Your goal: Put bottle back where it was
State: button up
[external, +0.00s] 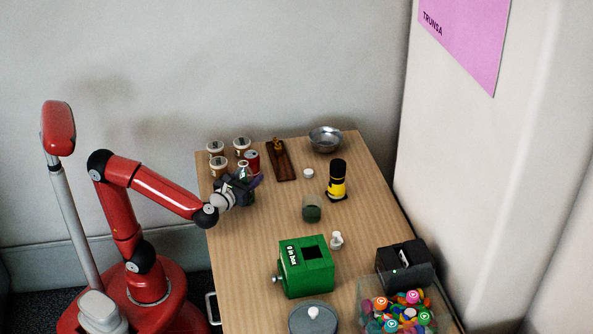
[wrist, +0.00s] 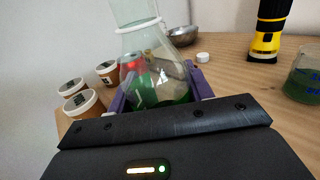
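A clear conical glass flask (wrist: 158,72) with green liquid is the bottle-like thing at my gripper. My gripper (wrist: 160,92) has its two purple fingers on either side of the flask's lower body, seemingly against the glass. In the external view my gripper (external: 247,184) is low over the table's left edge, and the flask (external: 243,166) is partly hidden by it. Whether its base touches the table is hidden. A small amber item (external: 278,145) stands on a dark wooden board (external: 284,171) behind.
Several brown jars (external: 219,166) and a red can (external: 252,159) crowd behind my gripper. Bare table (external: 246,243) lies front left.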

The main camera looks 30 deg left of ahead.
jog(key=o, duration=0.4)
jog(key=shift+r, duration=0.3)
jog(key=s, duration=1.2)
jog(key=shift+f, duration=0.15)
